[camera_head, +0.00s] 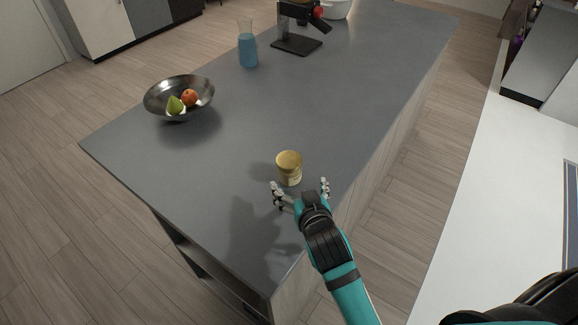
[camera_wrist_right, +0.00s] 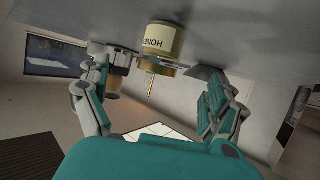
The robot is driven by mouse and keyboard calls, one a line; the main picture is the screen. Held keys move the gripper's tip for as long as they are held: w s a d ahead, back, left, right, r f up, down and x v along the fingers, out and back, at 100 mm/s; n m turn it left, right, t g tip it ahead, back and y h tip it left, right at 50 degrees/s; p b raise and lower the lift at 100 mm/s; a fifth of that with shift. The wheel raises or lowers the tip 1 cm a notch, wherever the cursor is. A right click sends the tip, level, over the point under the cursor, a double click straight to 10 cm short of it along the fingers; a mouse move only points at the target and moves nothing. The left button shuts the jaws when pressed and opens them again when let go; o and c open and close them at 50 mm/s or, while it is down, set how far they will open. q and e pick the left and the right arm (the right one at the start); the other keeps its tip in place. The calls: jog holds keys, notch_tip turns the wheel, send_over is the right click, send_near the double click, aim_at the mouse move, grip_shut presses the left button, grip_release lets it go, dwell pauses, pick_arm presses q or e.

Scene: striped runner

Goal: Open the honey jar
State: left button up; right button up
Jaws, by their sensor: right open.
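The honey jar (camera_head: 289,172) stands upright on the grey counter near its right edge. Its gold-coloured lid is on top. In the right wrist view, which shows the scene upside down, the jar (camera_wrist_right: 166,40) has a cream label with part of the word HONEY, and its gold lid (camera_wrist_right: 157,68) is on. My right gripper (camera_head: 300,189) is open and empty just on the near side of the jar, with its fingers spread wide. In the right wrist view the gripper's fingers (camera_wrist_right: 155,85) stand to either side of the lid, apart from it. My left gripper is not in view.
A metal bowl (camera_head: 154,98) with a green and an orange fruit stands to the left. A carafe of blue liquid (camera_head: 248,52) and a black appliance (camera_head: 297,44) stand farther back. The counter around the jar is clear. The counter's right edge is close to my right gripper.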

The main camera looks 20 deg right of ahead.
aim_at(293, 173)
jog(key=x, duration=0.3)
jog(key=shift+w+f, duration=0.1)
jog(key=shift+w, duration=0.3)
jog(key=p+x, duration=0.1)
jog(key=x, duration=0.1)
jog(key=shift+w, duration=0.3)
jog(key=p+x, duration=0.1)
jog(key=x, duration=0.2)
jog(key=shift+w, duration=0.2)
jog(key=shift+w+f, duration=0.3)
jog(key=shift+w, duration=0.1)
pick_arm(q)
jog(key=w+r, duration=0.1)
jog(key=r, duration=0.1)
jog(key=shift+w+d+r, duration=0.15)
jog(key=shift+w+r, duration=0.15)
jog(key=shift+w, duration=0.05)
pick_arm(e)
jog(key=shift+r, duration=0.1)
jog(key=c, duration=1.6)
